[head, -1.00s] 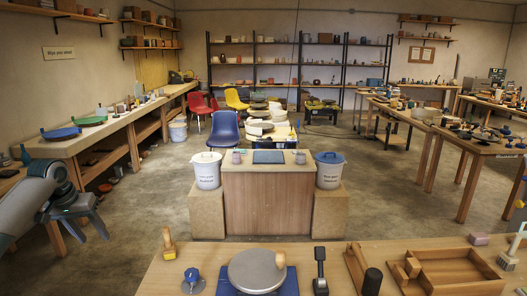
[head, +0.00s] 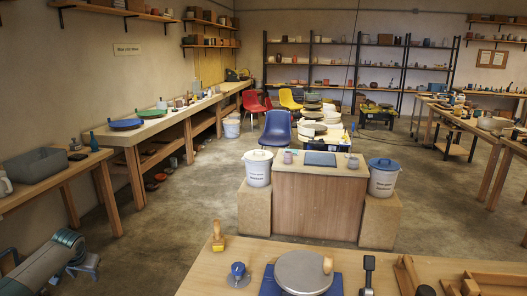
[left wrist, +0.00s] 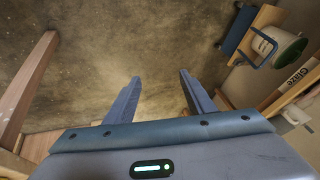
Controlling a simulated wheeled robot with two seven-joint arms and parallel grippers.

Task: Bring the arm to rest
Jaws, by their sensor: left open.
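My left gripper (head: 84,264) shows small at the lower left of the head view, beyond the end of my grey arm. It hangs over the floor, away from the tables. In the left wrist view my left gripper (left wrist: 160,80) has its two blue-grey fingers spread apart, with only bare floor between them. It holds nothing. My right arm and gripper are not in view.
A workbench with a turntable (head: 304,272) and a yellow-handled tool (head: 217,236) is at the front. A side table with a grey bin (head: 36,165) stands left. White lidded buckets (head: 258,168) flank a wooden cabinet (head: 318,205). Floor (head: 160,225) between is clear.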

